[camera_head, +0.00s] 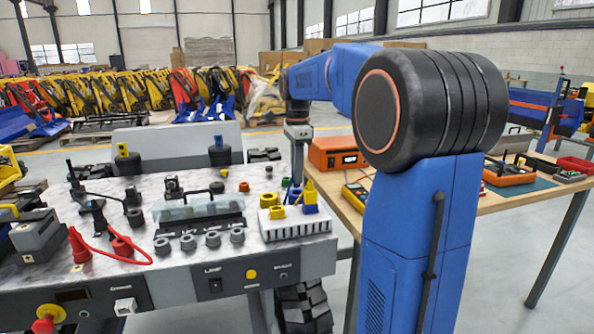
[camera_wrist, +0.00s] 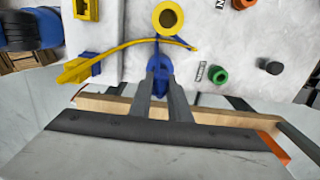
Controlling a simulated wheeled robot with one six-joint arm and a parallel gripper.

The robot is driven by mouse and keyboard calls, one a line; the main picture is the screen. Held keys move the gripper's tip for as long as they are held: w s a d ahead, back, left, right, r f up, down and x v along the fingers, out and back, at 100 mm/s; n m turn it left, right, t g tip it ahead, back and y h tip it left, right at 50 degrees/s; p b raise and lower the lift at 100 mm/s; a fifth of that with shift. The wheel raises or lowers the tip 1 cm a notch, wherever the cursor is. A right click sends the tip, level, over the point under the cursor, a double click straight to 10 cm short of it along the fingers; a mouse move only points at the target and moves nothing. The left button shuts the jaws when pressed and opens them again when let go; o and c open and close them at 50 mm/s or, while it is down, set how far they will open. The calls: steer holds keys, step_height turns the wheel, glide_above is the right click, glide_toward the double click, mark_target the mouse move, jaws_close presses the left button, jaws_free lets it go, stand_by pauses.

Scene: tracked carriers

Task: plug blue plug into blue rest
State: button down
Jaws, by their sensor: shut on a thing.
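My gripper (camera_head: 293,183) is above the right end of the bench, pointing down, and is shut on a blue piece, which I take to be the blue plug (camera_head: 291,196). In the wrist view the gripper (camera_wrist: 160,82) has the blue plug (camera_wrist: 159,62) between its fingertips. A yellow cable or lead (camera_wrist: 125,52) crosses over it. A blue block (camera_head: 310,208) with yellow on top stands just right of the gripper. I cannot tell whether it is the blue rest, or whether the plug touches anything.
A yellow ring (camera_wrist: 168,17) and a green knob (camera_wrist: 218,75) lie close by. A clear-topped black unit (camera_head: 200,225) is to the left. A red lead (camera_head: 110,250) lies further left.

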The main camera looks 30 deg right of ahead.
steer(key=shift+f, duration=1.65)
steer(key=c, duration=1.6)
jaws_free()
step_height(320, 180, up, 17)
steer(key=shift+r, duration=0.2)
steer(key=s+a+f+n+t, duration=0.1)
steer(key=s+a+f+n, duration=0.45)
steer(key=s, duration=0.25)
steer(key=s+a+f+n+t, duration=0.2)
steer(key=s+a+f+n, duration=0.35)
steer(key=s, duration=0.25)
steer(key=s+a+f+n, duration=0.1)
steer(key=s+f+n, duration=0.2)
steer(key=f, duration=0.3)
steer(key=s+a+f+n+t, duration=0.1)
steer(key=s+a+f+n, duration=0.1)
steer(key=s+f, duration=0.3)
steer(key=s+a+f+n, duration=0.1)
steer(key=s+f+n, duration=0.4)
steer(key=s+f, duration=0.1)
steer(key=shift+s+a+f+t, duration=0.1)
steer(key=shift+a+f+t, duration=0.2)
steer(key=shift+a+t, duration=0.1)
